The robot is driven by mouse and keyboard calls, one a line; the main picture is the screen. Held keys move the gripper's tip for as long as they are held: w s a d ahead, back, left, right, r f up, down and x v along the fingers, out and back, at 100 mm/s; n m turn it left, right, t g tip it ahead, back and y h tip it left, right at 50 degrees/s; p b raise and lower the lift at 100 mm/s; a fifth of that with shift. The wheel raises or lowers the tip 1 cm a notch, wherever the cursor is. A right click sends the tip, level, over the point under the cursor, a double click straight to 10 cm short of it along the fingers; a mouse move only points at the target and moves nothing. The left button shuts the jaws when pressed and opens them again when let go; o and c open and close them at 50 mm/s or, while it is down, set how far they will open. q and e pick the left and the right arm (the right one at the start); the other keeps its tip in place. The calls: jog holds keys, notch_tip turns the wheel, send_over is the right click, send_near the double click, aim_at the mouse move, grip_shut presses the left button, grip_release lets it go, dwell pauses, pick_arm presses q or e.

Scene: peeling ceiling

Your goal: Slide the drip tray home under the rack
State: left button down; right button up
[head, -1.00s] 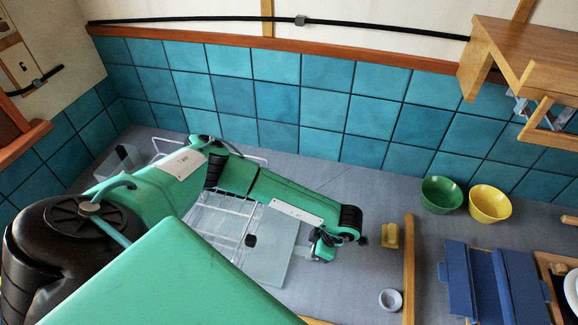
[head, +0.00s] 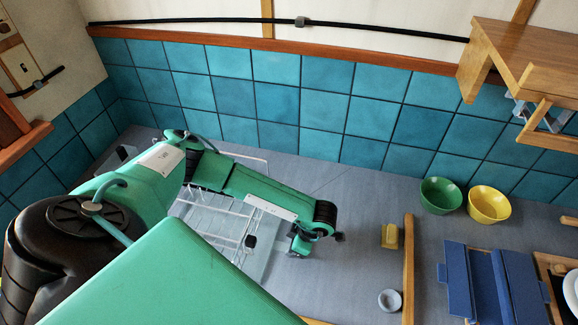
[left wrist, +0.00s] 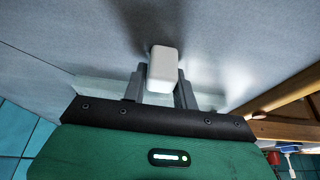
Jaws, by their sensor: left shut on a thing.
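The drip tray (head: 265,262) is a clear, pale sheet on the grey counter. Its left part lies under the white wire rack (head: 222,236), and a strip sticks out on the rack's right side. My left gripper (head: 295,248) is at the tray's right edge. In the left wrist view, its fingers (left wrist: 163,88) are shut on a white block (left wrist: 163,66), seemingly the tray's handle. Pale strips of the tray (left wrist: 100,87) show on both sides of the fingers. My left arm hides part of the rack and the tray's near end. My right gripper is not in view.
A yellow block (head: 389,236) and a small grey cup (head: 389,300) stand right of the gripper, by a wooden divider (head: 408,265). Green (head: 441,194) and yellow (head: 489,203) bowls sit farther right. The blue tiled wall (head: 330,110) runs behind.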

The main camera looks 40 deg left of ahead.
aim_at(273, 242)
pick_arm(q)
jog(key=shift+s+a, duration=0.35)
jog(key=shift+a, duration=0.6)
jog(key=shift+s+a, duration=0.4)
jog(key=shift+a, duration=0.5)
jog(key=shift+s+a, duration=0.35)
jog(key=shift+a, duration=0.6)
jog(key=c, duration=1)
grip_release()
jog(key=shift+d+r, duration=0.1)
